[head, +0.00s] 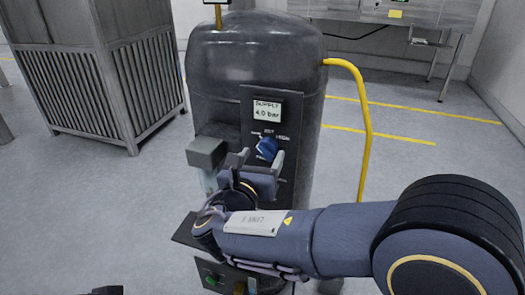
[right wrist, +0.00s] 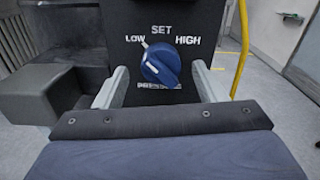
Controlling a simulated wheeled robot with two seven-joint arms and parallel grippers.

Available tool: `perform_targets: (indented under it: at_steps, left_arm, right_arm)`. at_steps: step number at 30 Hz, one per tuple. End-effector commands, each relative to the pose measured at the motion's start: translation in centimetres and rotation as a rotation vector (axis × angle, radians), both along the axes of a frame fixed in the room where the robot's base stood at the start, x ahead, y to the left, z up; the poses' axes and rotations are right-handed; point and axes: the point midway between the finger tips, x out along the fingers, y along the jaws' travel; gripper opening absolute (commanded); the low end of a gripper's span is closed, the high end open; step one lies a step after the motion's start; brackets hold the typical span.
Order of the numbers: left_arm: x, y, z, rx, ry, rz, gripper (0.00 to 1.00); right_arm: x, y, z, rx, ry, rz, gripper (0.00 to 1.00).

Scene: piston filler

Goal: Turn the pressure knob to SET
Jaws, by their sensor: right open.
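The blue pressure knob (head: 267,148) sits on a dark panel on the front of the grey tank. In the right wrist view the knob (right wrist: 161,64) shows below the printed words LOW, SET and HIGH. A white mark at its upper left points toward LOW. My right gripper (head: 259,160) is open in front of the panel. Its two fingers stand left and right of the knob in the right wrist view (right wrist: 160,85), with a visible gap on each side. I cannot tell how deep the fingertips reach.
A display (head: 267,110) above the knob reads SUPPLY 4.0 bar. A grey box (head: 206,152) juts out left of the panel. A yellow hose (head: 366,115) hangs at the tank's right. A slatted grey cabinet (head: 95,85) stands at the left. Floor at right is open.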

Motion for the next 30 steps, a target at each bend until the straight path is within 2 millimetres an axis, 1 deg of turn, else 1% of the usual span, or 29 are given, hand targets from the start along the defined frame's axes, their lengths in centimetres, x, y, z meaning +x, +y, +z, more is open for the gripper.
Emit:
perform_targets:
  at_steps: [1, 3, 6, 14, 24, 30]
  left_arm:
    - [0.0, 0.0, 0.2, 0.0, 0.0, 0.0, 0.52]
    - [0.0, 0.0, 0.3, 0.0, 0.0, 0.0, 0.52]
    - [0.0, 0.0, 0.4, 0.0, 0.0, 0.0, 0.52]
    - [0.0, 0.0, 0.3, 0.0, 0.0, 0.0, 0.52]
    - [0.0, 0.0, 0.3, 0.0, 0.0, 0.0, 0.52]
    - [0.0, 0.0, 0.0, 0.0, 0.0, 0.0, 0.52]
  right_arm:
    - [0.6, -0.2, 0.1, 0.0, 0.001, -0.003, 0.64]
    - [1.2, -0.4, 0.1, 0.001, 0.001, -0.001, 0.64]
    - [1.7, -0.6, 0.0, 0.002, 0.0, -0.001, 0.64]
    - [1.8, -0.6, 0.0, 0.002, 0.0, 0.0, 0.64]
    - [1.8, -0.6, 0.0, 0.002, 0.0, 0.0, 0.2]
    - [1.7, -0.6, -0.1, 0.015, -0.004, 0.0, 0.2]
